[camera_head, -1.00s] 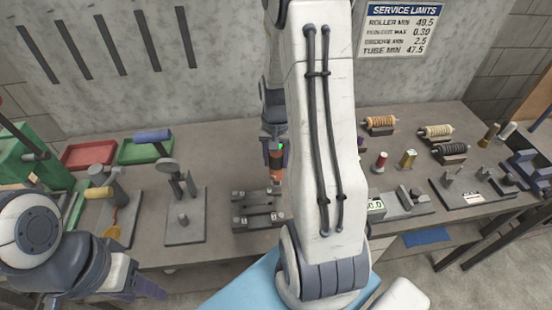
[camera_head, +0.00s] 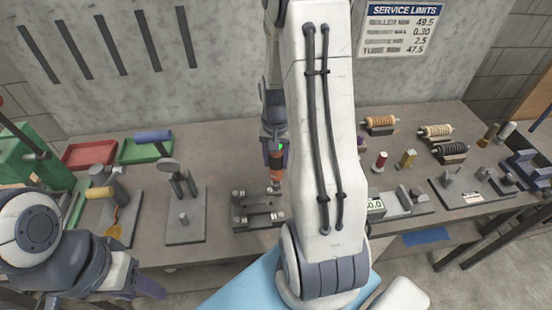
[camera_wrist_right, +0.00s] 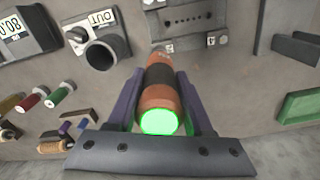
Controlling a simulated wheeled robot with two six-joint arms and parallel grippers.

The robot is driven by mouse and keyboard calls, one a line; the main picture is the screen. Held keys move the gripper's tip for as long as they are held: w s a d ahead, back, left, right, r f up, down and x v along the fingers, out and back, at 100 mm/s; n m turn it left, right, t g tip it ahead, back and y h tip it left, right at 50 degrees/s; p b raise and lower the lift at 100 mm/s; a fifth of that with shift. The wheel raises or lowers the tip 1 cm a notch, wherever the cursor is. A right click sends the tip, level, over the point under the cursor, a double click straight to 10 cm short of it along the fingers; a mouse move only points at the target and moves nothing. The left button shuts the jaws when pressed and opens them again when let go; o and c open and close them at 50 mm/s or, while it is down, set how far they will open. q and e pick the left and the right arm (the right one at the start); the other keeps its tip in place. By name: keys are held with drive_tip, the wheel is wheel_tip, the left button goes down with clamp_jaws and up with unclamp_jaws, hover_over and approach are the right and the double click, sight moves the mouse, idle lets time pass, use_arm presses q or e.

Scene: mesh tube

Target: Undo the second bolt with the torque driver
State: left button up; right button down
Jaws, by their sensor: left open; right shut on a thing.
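The orange torque driver (camera_head: 277,158) stands upright in my right gripper (camera_head: 273,150), its dark lower end at the back right corner of the grey bolted fixture (camera_head: 258,222). The right wrist view shows the driver (camera_wrist_right: 158,98) between the purple fingers of my right gripper (camera_wrist_right: 160,100), with its end cap glowing green. Its tip meets the near left corner of the fixture (camera_wrist_right: 190,20) there and hides any bolt under it. Another bolt head (camera_wrist_right: 222,40) shows at the near right corner. My left gripper (camera_head: 148,287) is open and empty at lower left, partly hidden by its arm.
My right arm covers the middle of the head view. A stand (camera_head: 185,225) is left of the fixture, with red (camera_head: 88,154) and green (camera_head: 140,152) trays behind. A gauge block with a display (camera_head: 376,206) and several spools are at right.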

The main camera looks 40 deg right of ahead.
drive_tip(key=shift+f+b, duration=0.35)
drive_tip(key=shift+f, duration=0.15)
idle(0.7)
drive_tip(key=shift+s+a+p, duration=0.1)
drive_tip(key=shift+s+p, duration=0.05)
drive_tip(key=shift+p, duration=0.25)
idle(0.8)
drive_tip(key=shift+r, duration=0.1)
drive_tip(key=shift+r+p, duration=2.7)
drive_tip(key=shift+r, duration=0.4)
